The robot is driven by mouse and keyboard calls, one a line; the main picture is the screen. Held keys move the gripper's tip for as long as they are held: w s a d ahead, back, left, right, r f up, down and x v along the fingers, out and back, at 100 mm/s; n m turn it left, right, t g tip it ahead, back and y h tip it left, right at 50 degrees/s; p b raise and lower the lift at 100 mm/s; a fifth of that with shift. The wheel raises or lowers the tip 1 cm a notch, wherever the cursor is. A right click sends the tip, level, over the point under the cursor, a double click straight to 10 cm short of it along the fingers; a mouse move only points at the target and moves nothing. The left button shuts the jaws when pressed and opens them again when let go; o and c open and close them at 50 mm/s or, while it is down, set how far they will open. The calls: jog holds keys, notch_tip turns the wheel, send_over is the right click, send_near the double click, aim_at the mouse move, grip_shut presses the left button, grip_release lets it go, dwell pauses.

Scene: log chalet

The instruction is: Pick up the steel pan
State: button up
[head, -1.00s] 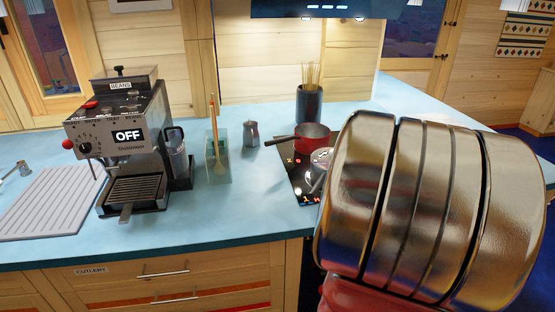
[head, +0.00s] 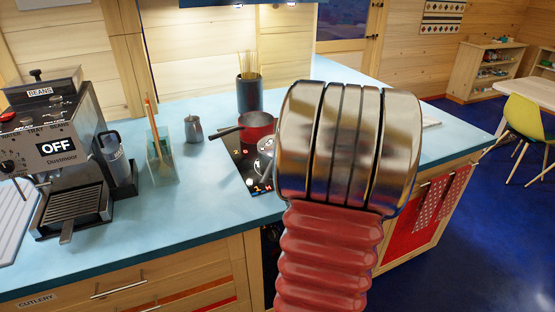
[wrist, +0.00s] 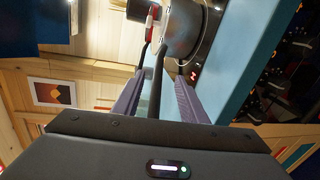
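The steel pan (head: 266,146) sits on the cooktop beside the red pan in the head view, its right side hidden by my arm. In the wrist view the steel pan (wrist: 181,32) is near the top, and its long dark handle (wrist: 157,85) runs down toward my gripper. My gripper (wrist: 160,78) is open, its two purple-grey fingers on either side of the handle, with visible gaps. In the head view my gripper is hidden behind my arm.
The red pan (head: 257,125) stands on the black cooktop (head: 243,165), close behind the steel pan. A dark holder of sticks (head: 250,93), a small metal jug (head: 194,129), a clear utensil box (head: 161,160) and a coffee machine (head: 62,150) stand on the blue counter (head: 200,205).

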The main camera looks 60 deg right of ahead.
jog(key=shift+x, duration=2.65)
jog(key=shift+x, duration=2.6)
jog(key=shift+r, duration=0.1)
jog(key=shift+a, duration=0.1)
jog(key=shift+c, duration=0.5)
grip_shut()
jog(key=shift+r, duration=0.15)
